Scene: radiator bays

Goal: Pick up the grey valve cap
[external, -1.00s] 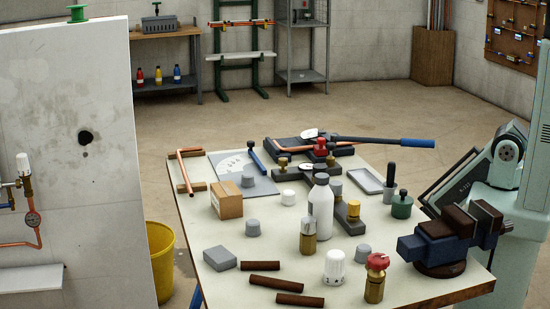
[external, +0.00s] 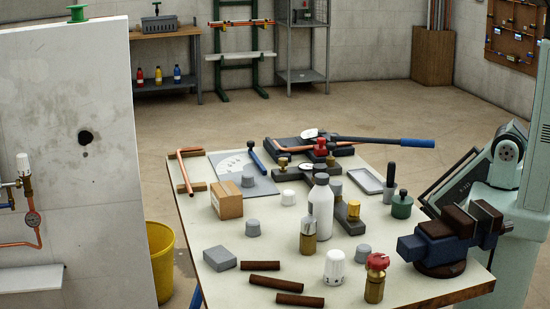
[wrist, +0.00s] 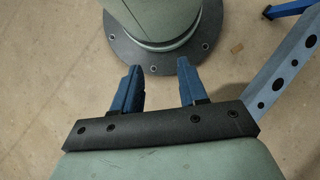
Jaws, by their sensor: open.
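Several small grey caps stand on the workbench in the external view, and I cannot tell which one the task means. One grey cap (external: 253,227) stands left of the middle, near the grey block. Another grey cap (external: 363,253) is near the front right, beside the white valve head. My gripper (wrist: 160,72) is open and empty in the wrist view, over the floor and away from the bench. The external view does not show its fingers.
The workbench (external: 205,255) holds a white bottle (external: 320,208), brass valves, a cardboard box (external: 227,199), a grey block (external: 220,258), brown pipe pieces (external: 300,299) and a blue vise (external: 440,247). A white panel (external: 65,120) stands left. A yellow bucket (external: 160,255) is beside the bench.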

